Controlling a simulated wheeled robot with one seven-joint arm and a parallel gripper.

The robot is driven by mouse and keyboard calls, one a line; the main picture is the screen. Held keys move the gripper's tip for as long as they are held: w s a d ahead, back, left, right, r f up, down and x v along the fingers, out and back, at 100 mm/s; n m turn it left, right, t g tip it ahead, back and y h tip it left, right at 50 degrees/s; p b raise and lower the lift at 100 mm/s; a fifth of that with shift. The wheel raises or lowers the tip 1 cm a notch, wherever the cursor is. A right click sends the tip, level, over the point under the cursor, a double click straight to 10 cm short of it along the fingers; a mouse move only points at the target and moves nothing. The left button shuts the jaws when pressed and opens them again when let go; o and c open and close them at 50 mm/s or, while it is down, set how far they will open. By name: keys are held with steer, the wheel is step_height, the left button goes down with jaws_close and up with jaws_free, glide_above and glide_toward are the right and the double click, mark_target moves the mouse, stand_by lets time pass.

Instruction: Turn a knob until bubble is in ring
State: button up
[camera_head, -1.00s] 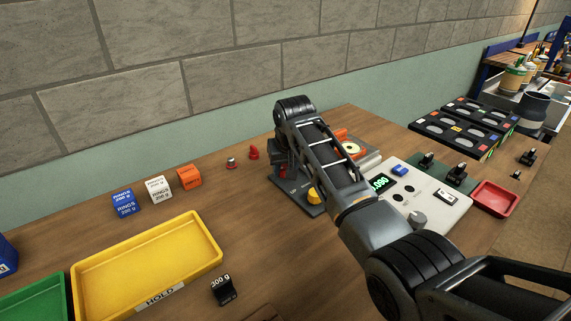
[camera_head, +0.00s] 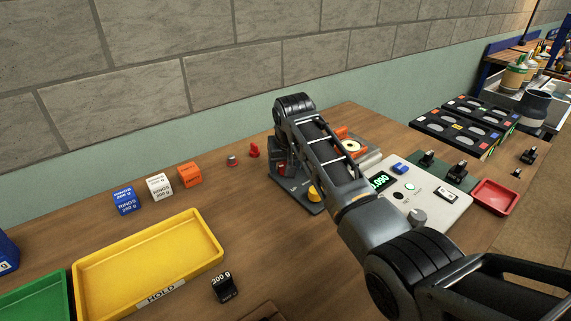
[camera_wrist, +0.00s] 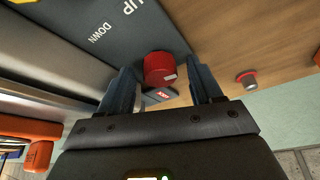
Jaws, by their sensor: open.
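In the wrist view, a red knob (camera_wrist: 158,69) stands at the edge of a dark grey plate (camera_wrist: 85,28) marked UP and DOWN. My gripper (camera_wrist: 160,85) is open, with one blue-grey finger on each side of the knob. Gaps seem to show beside the knob, but I cannot tell whether either finger touches it. In the head view, my arm covers much of the dark plate (camera_head: 311,208), and a yellow knob (camera_head: 314,194) shows on it. A round pale disc (camera_head: 351,147) lies behind my arm; I cannot make out a bubble or ring.
A pale console with a lit display (camera_head: 380,181) and a grey dial (camera_head: 417,217) stands right of my arm. A red tray (camera_head: 494,197), a yellow tray (camera_head: 150,261) and a black weight (camera_head: 225,289) stand on the table. Small red parts (camera_head: 254,151) lie near the wall.

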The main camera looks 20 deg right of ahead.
steer(key=shift+r, duration=0.1)
steer(key=v, duration=0.7)
steer(key=shift+r+b, duration=0.3)
steer(key=shift+b, duration=0.1)
steer(key=shift+s, duration=0.15)
